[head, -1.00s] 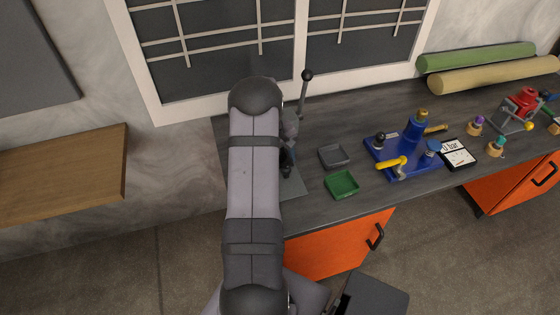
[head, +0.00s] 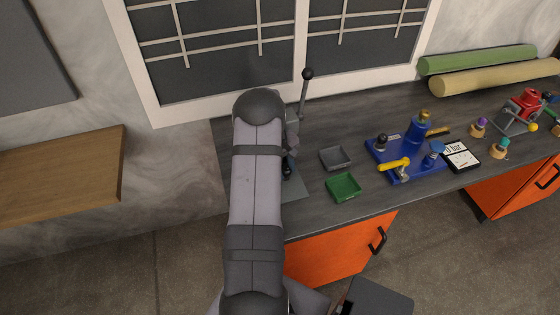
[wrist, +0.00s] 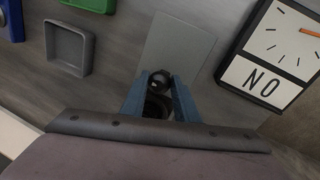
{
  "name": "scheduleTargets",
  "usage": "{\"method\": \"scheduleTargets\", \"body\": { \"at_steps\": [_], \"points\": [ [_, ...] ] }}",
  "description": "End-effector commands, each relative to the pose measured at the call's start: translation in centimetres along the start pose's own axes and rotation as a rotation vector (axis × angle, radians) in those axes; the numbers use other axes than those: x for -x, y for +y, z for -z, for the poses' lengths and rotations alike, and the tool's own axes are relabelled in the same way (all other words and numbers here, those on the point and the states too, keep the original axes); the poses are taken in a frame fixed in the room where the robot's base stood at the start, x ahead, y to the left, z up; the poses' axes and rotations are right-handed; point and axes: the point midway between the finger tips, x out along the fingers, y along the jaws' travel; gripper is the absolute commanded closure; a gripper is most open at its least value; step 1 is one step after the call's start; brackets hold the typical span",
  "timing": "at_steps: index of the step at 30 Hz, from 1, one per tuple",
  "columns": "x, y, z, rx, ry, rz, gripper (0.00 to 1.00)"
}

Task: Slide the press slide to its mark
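My gripper (wrist: 161,80) shows in the wrist view as two blue fingers standing apart. A dark round part (wrist: 159,77) lies between the fingertips, with a larger dark ring just below it. The gap between this part and the fingers is too small to judge, so I cannot tell if they grip it. It may belong to the press slide. A flat grey plate (wrist: 185,38) lies beyond the fingertips. In the head view my arm hides most of the press; its lever with a black knob (head: 308,74) stands up behind. The mark is not discernible.
A grey tray (head: 335,158) and a green tray (head: 343,187) lie right of my arm. In the wrist view the sign (wrist: 262,84) reads "NO". Rolls lie at the back.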

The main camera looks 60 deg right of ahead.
Motion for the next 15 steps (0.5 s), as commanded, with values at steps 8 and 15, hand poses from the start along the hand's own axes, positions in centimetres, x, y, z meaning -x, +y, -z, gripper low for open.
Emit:
{"method": "scheduleTargets", "body": {
  "at_steps": [8,15],
  "points": [
    [0.0,0.0,-0.2,0.0,0.0,0.0,0.94],
    [0.1,-0.2,-1.1,0.0,-0.003,0.0,0.94]
  ]
}}
